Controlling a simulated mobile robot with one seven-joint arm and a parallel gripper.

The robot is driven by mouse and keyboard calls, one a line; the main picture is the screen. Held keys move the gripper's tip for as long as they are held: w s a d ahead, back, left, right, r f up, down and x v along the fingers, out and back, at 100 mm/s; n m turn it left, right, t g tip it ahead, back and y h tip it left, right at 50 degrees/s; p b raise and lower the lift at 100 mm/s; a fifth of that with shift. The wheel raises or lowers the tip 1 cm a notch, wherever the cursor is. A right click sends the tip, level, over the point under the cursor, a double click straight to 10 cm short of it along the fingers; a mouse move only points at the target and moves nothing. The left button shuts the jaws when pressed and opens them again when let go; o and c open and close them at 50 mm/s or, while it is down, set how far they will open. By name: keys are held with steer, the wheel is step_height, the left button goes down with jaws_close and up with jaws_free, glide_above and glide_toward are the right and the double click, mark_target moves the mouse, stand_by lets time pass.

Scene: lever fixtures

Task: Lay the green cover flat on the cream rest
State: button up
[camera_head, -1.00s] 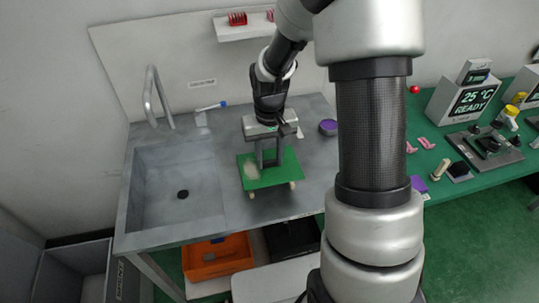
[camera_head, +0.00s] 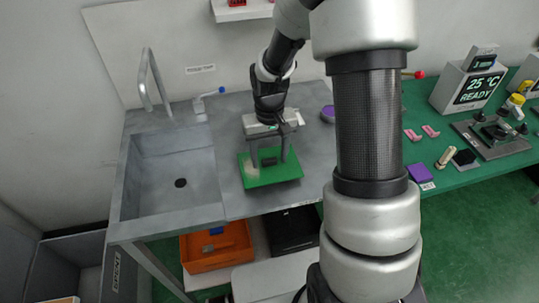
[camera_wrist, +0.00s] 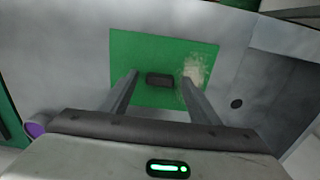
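The green cover (camera_head: 275,174) is a square plate with a small dark handle (camera_head: 269,161) on top and a pale, speckled patch near one side. It lies on or just above the grey counter and looks roughly level. My gripper (camera_head: 269,163) is above it, pointing down. In the wrist view, the fingers of my gripper (camera_wrist: 160,88) stand apart on either side of the handle (camera_wrist: 160,79), with gaps on both sides. The green cover (camera_wrist: 140,55) fills the middle of that view. The cream rest is not visible; I cannot tell how the cover sits on it.
A sink basin (camera_head: 178,180) with a tap (camera_head: 152,80) is left of the cover. A purple round item (camera_head: 328,113) lies to the right behind. An orange bin (camera_head: 215,246) is under the counter. A green bench (camera_head: 450,178) with devices stands right.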

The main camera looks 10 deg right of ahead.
steer(key=shift+r, duration=0.1)
step_height(320, 180, up, 17)
steer(key=p, duration=0.1)
steer(key=s+r+t+p, duration=0.5)
steer(key=s+r, duration=1)
steer(key=s, duration=0.3)
steer(key=shift+s+r+t+p, duration=0.2)
steer(key=shift+r+t+p, duration=0.1)
steer(key=shift+p, duration=0.1)
